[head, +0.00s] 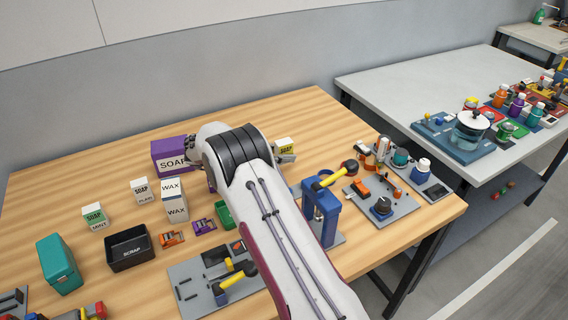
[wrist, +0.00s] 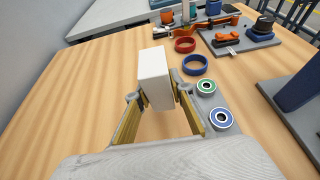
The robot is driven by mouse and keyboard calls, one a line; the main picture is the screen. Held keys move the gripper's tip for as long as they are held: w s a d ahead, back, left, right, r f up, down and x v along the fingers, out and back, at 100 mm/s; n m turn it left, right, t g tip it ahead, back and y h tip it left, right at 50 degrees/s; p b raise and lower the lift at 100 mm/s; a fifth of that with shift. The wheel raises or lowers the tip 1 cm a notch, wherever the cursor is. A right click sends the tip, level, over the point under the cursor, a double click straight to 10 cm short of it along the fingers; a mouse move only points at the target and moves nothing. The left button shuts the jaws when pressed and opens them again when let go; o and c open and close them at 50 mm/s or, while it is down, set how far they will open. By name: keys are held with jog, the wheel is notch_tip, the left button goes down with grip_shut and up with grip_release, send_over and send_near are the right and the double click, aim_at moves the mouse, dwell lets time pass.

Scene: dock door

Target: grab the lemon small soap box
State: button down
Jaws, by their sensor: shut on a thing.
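The small soap box with a yellow label (head: 284,146) shows just past my arm in the head view. It is white, its label reads SOAP, and its lower part is hidden by my gripper (head: 287,158). In the wrist view the box (wrist: 153,70) shows a plain white face between the two fingers of my gripper (wrist: 159,97), which is shut on it. I cannot tell whether the box touches the table. Other small soap boxes, one marked PLAIN (head: 141,190) and one marked MINT (head: 95,215), stand at the left.
A purple SOAP box (head: 168,157) and WAX boxes (head: 175,205) stand left of my arm. A blue press (head: 321,215) stands right of it. Red (wrist: 186,45) and blue (wrist: 196,64) rings lie near the held box. Bare wood (head: 90,170) shows at the back left.

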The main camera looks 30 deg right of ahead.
aim_at(284, 141)
notch_tip(284, 141, up, 6)
jog(key=shift+r, duration=0.25)
jog(key=a, duration=1.8)
jog(key=shift+w, duration=0.35)
jog(key=shift+f, duration=0.1)
